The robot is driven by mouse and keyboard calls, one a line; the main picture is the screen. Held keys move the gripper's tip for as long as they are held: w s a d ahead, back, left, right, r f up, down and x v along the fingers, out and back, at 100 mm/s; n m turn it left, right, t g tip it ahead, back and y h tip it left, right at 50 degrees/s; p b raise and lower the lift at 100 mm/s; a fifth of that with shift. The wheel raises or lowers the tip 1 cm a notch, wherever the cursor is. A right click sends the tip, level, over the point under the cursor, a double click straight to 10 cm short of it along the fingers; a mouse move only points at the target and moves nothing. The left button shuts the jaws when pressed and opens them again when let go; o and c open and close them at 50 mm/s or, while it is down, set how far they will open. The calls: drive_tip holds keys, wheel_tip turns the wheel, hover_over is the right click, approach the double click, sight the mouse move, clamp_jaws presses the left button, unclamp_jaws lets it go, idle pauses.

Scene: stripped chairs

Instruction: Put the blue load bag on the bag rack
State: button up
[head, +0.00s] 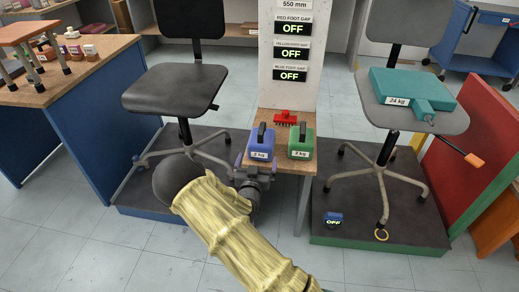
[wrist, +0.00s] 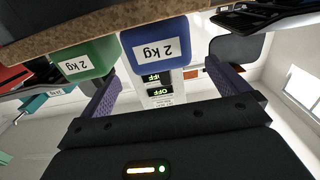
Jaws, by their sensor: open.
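The blue load bag (head: 261,145), a box-shaped weight with a dark handle and a 2 kg label, stands upright on a narrow wooden-topped stand (head: 287,171). In the wrist view, which is upside down, the blue bag (wrist: 155,45) lies ahead between the lines of my two purple fingers. My gripper (wrist: 162,78) is open and empty, with gaps on both sides of the bag. In the head view my gripper (head: 254,180) is low in front of the stand, partly hidden by my arm. I cannot tell which thing is the bag rack.
A green 2 kg bag (head: 300,143) stands close right of the blue one, with a red item (head: 285,118) behind. Office chairs stand on platforms at left (head: 175,88) and right (head: 415,112); the right seat holds a teal 24 kg bag (head: 410,92). A sign post (head: 291,55) rises behind.

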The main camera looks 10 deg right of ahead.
drive_tip(key=shift+v, duration=1.15)
drive_tip(key=shift+d, duration=0.1)
drive_tip(key=s+d+r+n+g+y, duration=0.1)
drive_tip(key=s+r+g+y, duration=0.1)
drive_tip(key=s+g, duration=0.3)
drive_tip(key=s+d+r+n+g+y, duration=0.1)
drive_tip(key=s+r+g, duration=0.3)
drive_tip(key=s, duration=0.9)
drive_tip(key=s+d+r+n+g+y, duration=0.1)
drive_tip(key=s+d+r+g+y, duration=0.1)
drive_tip(key=s+r+g, duration=0.3)
drive_tip(key=s+d, duration=0.1)
drive_tip(key=s, duration=0.3)
drive_tip(key=shift+d+n+g+y, duration=0.25)
drive_tip(key=shift+n+g+y, duration=0.05)
